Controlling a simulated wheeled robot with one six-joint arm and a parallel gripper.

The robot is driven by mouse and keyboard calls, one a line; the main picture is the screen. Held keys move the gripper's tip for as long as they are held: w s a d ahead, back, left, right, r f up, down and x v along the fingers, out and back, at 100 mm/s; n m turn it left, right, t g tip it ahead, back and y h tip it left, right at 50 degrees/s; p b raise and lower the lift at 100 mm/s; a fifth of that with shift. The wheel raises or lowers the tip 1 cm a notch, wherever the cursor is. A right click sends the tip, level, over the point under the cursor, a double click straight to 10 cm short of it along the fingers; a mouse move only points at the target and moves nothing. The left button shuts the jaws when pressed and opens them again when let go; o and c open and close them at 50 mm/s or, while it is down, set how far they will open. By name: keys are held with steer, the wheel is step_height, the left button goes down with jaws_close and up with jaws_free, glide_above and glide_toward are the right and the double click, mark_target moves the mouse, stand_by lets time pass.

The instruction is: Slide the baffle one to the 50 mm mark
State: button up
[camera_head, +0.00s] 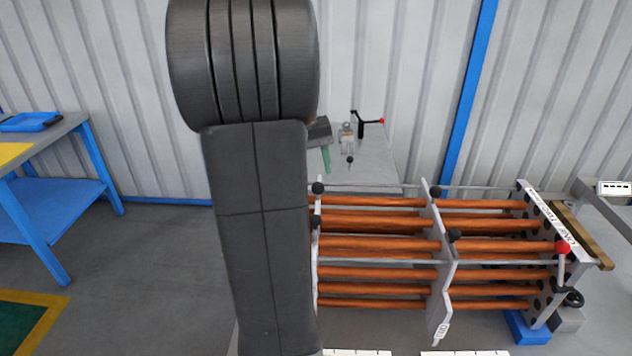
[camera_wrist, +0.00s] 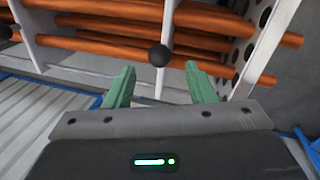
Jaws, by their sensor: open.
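A pale baffle plate (camera_head: 447,285) stands upright across the orange tubes (camera_head: 385,243) in the head view, with black knobs (camera_head: 455,235) and a small tag (camera_head: 441,332) at its foot that seems to read ONE. A second plate (camera_head: 316,265) is partly hidden behind my arm. In the wrist view my gripper (camera_wrist: 159,70) is open, its green fingers apart and empty. A black ball knob (camera_wrist: 160,55) on a pale plate (camera_wrist: 167,18) shows ahead, between the fingertips in the picture. I cannot tell which baffle this knob belongs to.
A perforated, labelled end plate (camera_head: 545,230) with a red-knobbed lever (camera_head: 563,248) stands at the right. White strips (camera_head: 465,353) lie at the bottom edge; their marks are unreadable. A grey table (camera_head: 375,160) with tools is behind. A blue bench (camera_head: 50,195) stands left; floor between is clear.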

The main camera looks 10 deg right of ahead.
mark_target(317, 183)
steer(key=f, duration=0.2)
steer(key=d+f, duration=0.1)
steer(key=f, duration=0.1)
steer(key=shift+f, duration=0.4)
jaws_close()
steer(key=d, duration=0.2)
steer(key=s+d, duration=0.1)
steer(key=d, duration=0.2)
steer(key=shift+p, duration=0.35)
jaws_free()
